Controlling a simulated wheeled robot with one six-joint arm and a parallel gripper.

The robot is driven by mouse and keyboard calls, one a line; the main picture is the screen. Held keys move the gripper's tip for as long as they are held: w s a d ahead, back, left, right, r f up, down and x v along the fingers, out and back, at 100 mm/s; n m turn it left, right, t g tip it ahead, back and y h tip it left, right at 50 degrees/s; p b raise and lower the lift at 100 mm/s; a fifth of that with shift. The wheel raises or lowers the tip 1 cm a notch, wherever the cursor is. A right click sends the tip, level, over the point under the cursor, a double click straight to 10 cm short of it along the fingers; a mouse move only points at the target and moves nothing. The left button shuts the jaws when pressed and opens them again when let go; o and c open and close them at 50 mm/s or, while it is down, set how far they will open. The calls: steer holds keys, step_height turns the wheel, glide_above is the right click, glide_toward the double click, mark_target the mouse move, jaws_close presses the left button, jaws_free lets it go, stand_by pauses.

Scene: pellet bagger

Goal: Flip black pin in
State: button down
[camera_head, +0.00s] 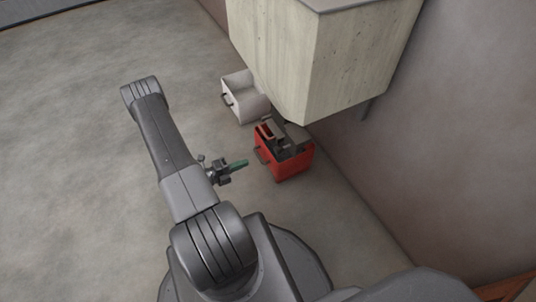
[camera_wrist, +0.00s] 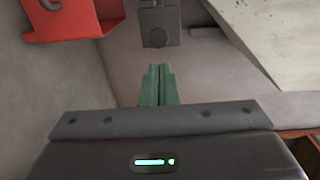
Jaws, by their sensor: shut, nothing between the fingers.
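My gripper (camera_head: 239,165) has green fingers and is left of the red box (camera_head: 284,166), apart from it. In the wrist view the two fingers (camera_wrist: 158,72) lie side by side, shut and empty. Ahead of them, a little apart, is a dark grey block (camera_wrist: 173,18) with a round dark knob (camera_wrist: 157,37) on its face. I cannot tell whether this knob is the black pin. The head view shows small dark parts on top of the red box, too small to tell a pin among them.
A large pale hopper (camera_head: 315,62) overhangs the boxes against the wall. A white box (camera_head: 246,98) with a dark handle stands behind the red one. The red box also shows at the top left of the wrist view (camera_wrist: 70,24). The floor (camera_head: 60,140) to the left is clear.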

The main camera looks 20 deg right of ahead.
mark_target(275, 150)
steer(key=d+b, duration=0.2)
steer(key=d, duration=0.9)
steer(key=shift+w+d+f+b, duration=0.15)
steer(key=shift+w+f+b, duration=0.1)
steer(key=shift+w+b, duration=0.15)
steer(key=d, duration=0.3)
steer(key=shift+w+d, duration=0.15)
steer(key=shift+d, duration=0.15)
steer(key=s+a+p, duration=0.1)
steer(key=a+p, duration=0.1)
steer(key=a, duration=1.2)
steer(key=shift+a+r, duration=0.15)
steer(key=shift+r, duration=0.15)
